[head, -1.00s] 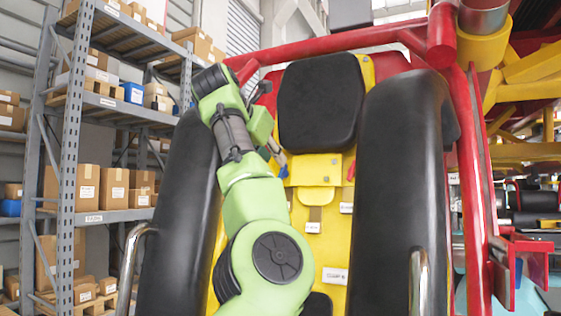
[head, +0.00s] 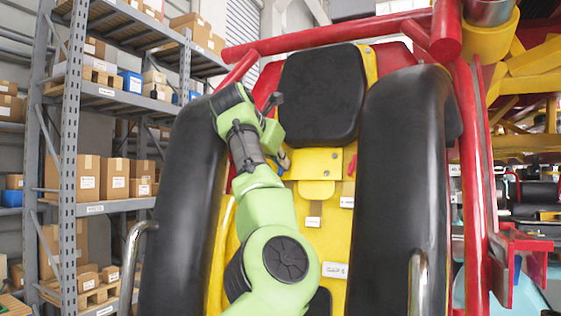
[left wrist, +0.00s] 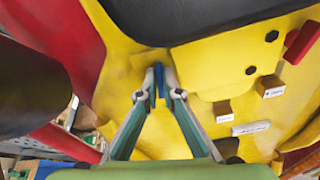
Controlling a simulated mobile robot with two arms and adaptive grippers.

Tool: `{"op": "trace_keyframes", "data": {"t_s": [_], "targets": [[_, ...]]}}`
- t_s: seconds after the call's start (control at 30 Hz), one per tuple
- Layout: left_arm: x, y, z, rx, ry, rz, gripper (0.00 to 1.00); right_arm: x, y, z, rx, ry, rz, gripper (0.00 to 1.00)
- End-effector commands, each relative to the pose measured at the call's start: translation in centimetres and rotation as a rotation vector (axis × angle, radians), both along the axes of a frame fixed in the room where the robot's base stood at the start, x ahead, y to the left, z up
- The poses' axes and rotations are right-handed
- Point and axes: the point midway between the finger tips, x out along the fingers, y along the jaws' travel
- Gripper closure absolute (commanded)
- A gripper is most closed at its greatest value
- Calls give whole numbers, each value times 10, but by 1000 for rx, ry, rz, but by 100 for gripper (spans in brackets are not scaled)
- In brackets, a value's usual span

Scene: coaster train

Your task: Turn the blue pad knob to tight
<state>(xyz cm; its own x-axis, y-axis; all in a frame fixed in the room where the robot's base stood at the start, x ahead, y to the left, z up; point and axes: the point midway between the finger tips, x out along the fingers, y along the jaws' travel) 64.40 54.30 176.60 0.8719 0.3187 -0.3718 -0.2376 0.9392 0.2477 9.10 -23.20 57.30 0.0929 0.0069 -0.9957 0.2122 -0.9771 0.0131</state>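The blue pad knob (left wrist: 160,77) is a narrow upright blue piece on the yellow seat back, just below the black head pad (head: 321,95). In the head view a bit of blue (head: 284,161) shows beside my left gripper (head: 281,158). In the left wrist view my left gripper's (left wrist: 159,97) two fingers converge with their tips on either side of the knob and appear closed on it. The tips hide part of the knob. I cannot read any tight mark. My right gripper is not in view.
Black padded restraints (head: 405,190) flank the yellow seat back (head: 325,235). A red lever (head: 352,166) and several white labels are right of the knob. Red frame tubes (head: 472,190) surround the seat. A shelf rack with boxes (head: 115,178) stands at left.

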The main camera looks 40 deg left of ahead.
Motion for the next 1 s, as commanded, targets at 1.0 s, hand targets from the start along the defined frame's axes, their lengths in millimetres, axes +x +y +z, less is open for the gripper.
{"op": "trace_keyframes", "data": {"t_s": [1.0], "targets": [[1, -6, -5, 596, 190, -144, 100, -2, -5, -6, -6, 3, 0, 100]]}}
